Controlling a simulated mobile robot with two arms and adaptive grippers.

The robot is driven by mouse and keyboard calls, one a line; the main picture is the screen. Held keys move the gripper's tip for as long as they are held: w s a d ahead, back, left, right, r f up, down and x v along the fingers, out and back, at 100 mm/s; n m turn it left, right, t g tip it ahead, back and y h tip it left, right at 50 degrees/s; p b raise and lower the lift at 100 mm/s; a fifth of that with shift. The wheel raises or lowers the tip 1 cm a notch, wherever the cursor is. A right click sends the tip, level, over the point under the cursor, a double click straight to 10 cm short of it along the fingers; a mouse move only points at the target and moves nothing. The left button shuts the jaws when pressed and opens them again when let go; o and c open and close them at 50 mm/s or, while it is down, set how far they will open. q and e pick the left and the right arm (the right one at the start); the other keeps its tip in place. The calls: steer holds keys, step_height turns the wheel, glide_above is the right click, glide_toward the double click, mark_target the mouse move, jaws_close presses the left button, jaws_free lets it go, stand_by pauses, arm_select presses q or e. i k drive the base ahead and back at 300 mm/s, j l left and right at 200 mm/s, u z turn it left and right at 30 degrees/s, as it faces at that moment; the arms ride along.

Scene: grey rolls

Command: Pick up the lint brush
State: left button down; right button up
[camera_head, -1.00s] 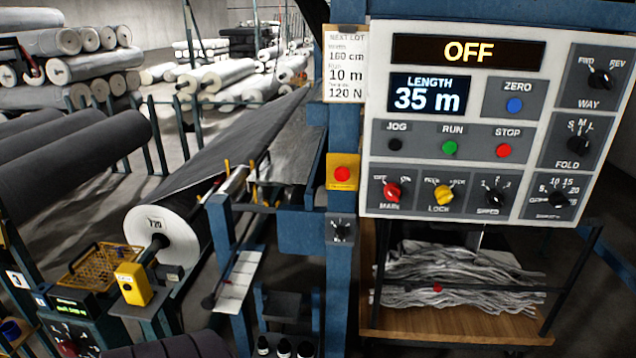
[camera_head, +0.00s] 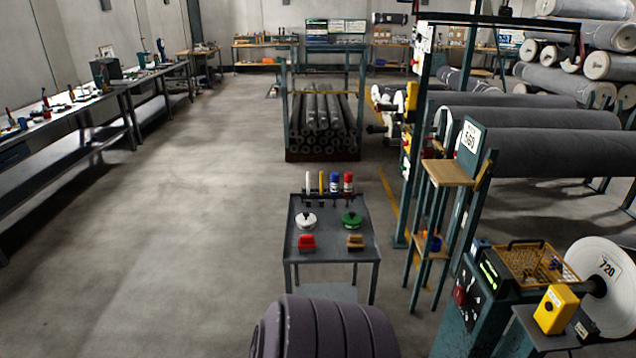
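A small steel table (camera_head: 335,262) stands ahead of me, a little right of the middle of the view. On its near part lie a brown block-like piece (camera_head: 355,242) at the right and a red one (camera_head: 307,242) at the left. Either may be the lint brush. The brown one looks like a wooden brush back, but both are too small to tell surely. Neither of my grippers is in view.
The small table also bears a white round tool (camera_head: 306,221), a green one (camera_head: 351,220) and a rack of upright markers (camera_head: 330,183). Open floor (camera_head: 170,250) lies to the left. A wooden-topped stand (camera_head: 446,173) and a control box (camera_head: 484,290) stand right.

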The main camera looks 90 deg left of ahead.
mark_target(355, 244)
steer(key=u, duration=2.5)
steer(key=i+u, duration=0.45)
steer(key=i, duration=0.25)
